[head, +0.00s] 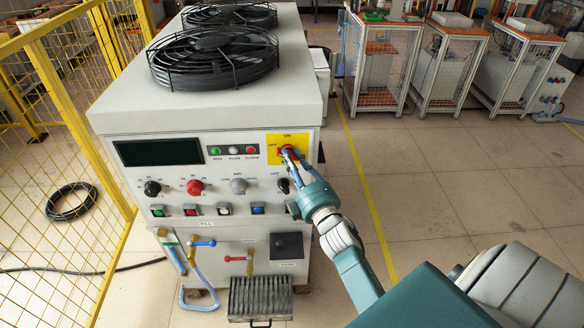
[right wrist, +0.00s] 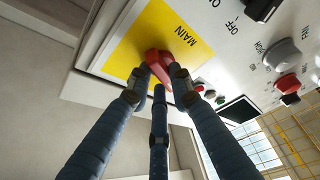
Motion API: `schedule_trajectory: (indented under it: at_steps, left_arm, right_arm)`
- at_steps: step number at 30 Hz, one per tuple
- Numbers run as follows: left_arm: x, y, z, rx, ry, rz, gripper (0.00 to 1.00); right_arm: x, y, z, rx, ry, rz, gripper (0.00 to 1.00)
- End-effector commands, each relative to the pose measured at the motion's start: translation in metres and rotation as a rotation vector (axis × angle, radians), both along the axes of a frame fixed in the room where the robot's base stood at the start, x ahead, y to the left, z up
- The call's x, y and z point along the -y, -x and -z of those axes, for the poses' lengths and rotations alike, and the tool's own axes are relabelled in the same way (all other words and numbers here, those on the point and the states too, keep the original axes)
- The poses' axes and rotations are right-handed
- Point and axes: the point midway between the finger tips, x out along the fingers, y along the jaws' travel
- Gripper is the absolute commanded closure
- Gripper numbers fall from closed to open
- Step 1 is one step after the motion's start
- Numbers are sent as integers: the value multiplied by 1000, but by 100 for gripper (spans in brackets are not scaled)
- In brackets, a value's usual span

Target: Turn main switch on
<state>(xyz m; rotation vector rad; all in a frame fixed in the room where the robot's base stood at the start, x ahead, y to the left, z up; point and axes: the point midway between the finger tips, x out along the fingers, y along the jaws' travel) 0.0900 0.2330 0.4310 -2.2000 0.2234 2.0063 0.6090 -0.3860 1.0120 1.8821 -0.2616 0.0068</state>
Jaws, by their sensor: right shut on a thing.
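The main switch is a red knob (head: 286,150) on a yellow plate (head: 273,139) at the upper right of the white heater cabinet's front. In the head view, ON is marked above the knob and OFF to its left. My right gripper (head: 291,157) reaches the knob from the lower right. In the right wrist view the fingers close around the red knob (right wrist: 153,57), which shows between the fingertips in front of the yellow plate (right wrist: 140,30). The fingers partly cover the knob, so I cannot tell its exact setting. My left gripper is out of view.
Left of the switch are a dark display (head: 160,152), small indicator lamps (head: 233,150) and a red knob (head: 195,187). A black knob (head: 283,186) sits just below the plate. Yellow mesh fencing (head: 50,200) stands at the left. The floor (head: 440,190) on the right is clear.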

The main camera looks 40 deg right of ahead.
Motion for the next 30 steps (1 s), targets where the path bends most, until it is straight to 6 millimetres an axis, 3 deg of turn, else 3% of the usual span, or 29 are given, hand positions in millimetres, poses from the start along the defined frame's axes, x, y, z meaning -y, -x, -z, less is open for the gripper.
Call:
schedule_trajectory:
  at_steps: [1, 12, 30]
  left_arm:
    - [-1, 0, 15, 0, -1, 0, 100]
    - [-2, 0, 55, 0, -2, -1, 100]
    - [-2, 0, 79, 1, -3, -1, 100]
  right_arm:
    - [0, 0, 8, 26, -43, 1, 100]
    - [0, 0, 10, 202, -331, 0, 100]
    - [-1, -1, 8, 347, -570, 1, 100]
